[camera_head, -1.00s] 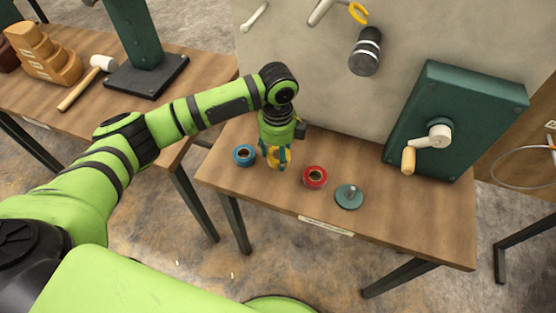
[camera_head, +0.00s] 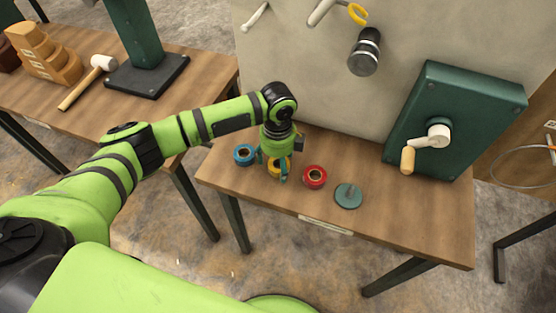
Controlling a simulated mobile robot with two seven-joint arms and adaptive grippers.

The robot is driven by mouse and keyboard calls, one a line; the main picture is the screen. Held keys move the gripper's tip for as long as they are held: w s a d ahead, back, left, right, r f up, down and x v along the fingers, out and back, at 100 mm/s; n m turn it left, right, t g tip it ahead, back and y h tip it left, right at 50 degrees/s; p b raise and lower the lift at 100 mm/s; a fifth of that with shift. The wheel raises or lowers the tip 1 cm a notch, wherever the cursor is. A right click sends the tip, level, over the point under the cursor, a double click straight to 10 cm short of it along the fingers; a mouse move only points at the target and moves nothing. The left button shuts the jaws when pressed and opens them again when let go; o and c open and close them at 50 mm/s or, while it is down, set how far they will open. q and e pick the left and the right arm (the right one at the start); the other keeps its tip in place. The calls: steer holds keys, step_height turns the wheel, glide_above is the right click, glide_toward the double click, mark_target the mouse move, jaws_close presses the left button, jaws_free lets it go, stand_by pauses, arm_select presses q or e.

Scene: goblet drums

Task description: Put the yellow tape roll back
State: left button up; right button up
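The yellow tape roll (camera_head: 274,169) lies on the wooden table between the blue tape roll (camera_head: 244,155) and the red tape roll (camera_head: 314,177). My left gripper (camera_head: 273,168) points down over it with its green fingers spread on either side. The fingers look open; whether one touches the roll I cannot tell. The gripper partly hides the yellow roll. My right gripper is not in view.
A teal crank box (camera_head: 450,120) stands at the table's right back. A grey panel (camera_head: 300,75) with hanging tools rises behind. The front right of the table (camera_head: 420,220) is clear. Another table on the left holds a mallet (camera_head: 90,80).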

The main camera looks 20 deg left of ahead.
arm_select(q)
step_height(320, 180, up, 12)
steer(key=b, duration=0.1)
steer(key=shift+r+b, duration=0.25)
steer(key=shift+b, duration=0.05)
steer(key=shift+f, duration=0.1)
stand_by(0.6)
